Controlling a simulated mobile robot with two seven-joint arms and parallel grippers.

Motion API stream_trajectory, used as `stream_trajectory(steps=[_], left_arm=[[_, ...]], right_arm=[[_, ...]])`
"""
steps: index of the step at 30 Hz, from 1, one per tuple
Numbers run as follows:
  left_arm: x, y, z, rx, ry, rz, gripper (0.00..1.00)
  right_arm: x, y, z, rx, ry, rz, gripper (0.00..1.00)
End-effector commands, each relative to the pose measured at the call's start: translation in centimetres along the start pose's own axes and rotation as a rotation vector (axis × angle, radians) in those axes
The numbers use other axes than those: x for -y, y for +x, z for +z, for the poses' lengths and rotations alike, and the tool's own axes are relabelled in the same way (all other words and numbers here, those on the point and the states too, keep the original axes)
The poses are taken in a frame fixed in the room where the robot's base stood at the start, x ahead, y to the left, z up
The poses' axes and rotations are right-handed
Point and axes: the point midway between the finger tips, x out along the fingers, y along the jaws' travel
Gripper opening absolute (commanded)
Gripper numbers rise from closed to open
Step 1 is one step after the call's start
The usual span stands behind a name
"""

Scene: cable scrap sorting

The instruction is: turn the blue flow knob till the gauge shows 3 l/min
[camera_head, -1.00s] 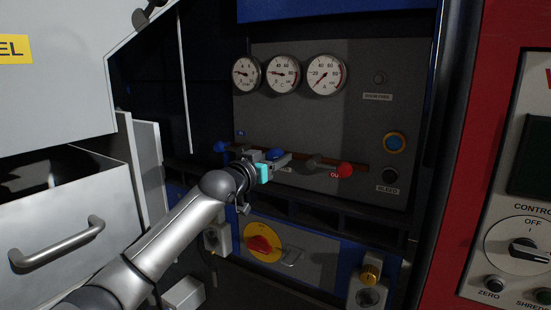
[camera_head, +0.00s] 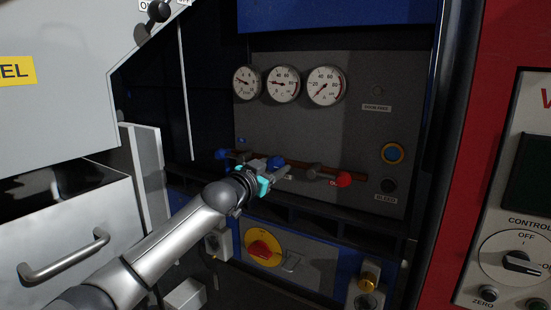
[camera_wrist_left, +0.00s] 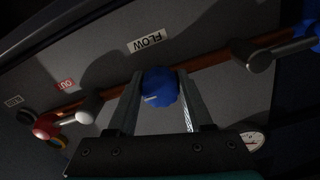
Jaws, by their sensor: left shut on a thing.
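The blue flow knob (camera_head: 276,162) sits on the pipe of the grey panel. In the left wrist view the knob (camera_wrist_left: 160,87) is between my two fingers, below the FLOW label (camera_wrist_left: 148,42). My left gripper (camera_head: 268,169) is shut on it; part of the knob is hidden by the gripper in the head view. Three round white gauges stand above: left (camera_head: 247,84), middle (camera_head: 284,84) and right (camera_head: 325,86). The left gauge's needle points to the left and slightly up; its figures are too small to read surely. My right gripper is not in view.
On the same pipe are a blue-ended lever (camera_head: 222,154) to the left and a red-ended lever (camera_head: 343,179) to the right. A yellow-ringed blue button (camera_head: 392,153) and a black bleed knob (camera_head: 388,186) are farther right. A red-and-yellow switch (camera_head: 263,248) is below.

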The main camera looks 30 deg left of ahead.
Motion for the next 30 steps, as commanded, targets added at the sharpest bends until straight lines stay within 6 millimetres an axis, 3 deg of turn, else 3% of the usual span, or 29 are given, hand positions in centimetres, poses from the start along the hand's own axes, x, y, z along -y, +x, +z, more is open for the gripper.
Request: stream_trajectory(steps=[3, 13, 14, 22, 30], left_arm=[[0.1, 0.0, -0.16, 0.0, 0.073, 0.0, 0.0], [0.02, 0.0, 0.0, -0.001, 0.094, 0.0, 0.0], [0.02, 0.0, 0.0, -0.001, 0.093, 0.0, 0.52], [0.03, 0.0, -0.01, -0.001, 0.092, 0.0, 0.81], [0.03, -0.08, 0.01, -0.001, 0.091, 0.0, 0.81]], right_arm=[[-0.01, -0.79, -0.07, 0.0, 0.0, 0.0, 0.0], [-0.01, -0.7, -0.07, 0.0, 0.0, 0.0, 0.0], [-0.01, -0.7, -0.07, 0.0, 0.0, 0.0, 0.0], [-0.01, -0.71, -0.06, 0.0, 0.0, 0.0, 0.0], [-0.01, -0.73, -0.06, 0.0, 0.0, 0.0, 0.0]])
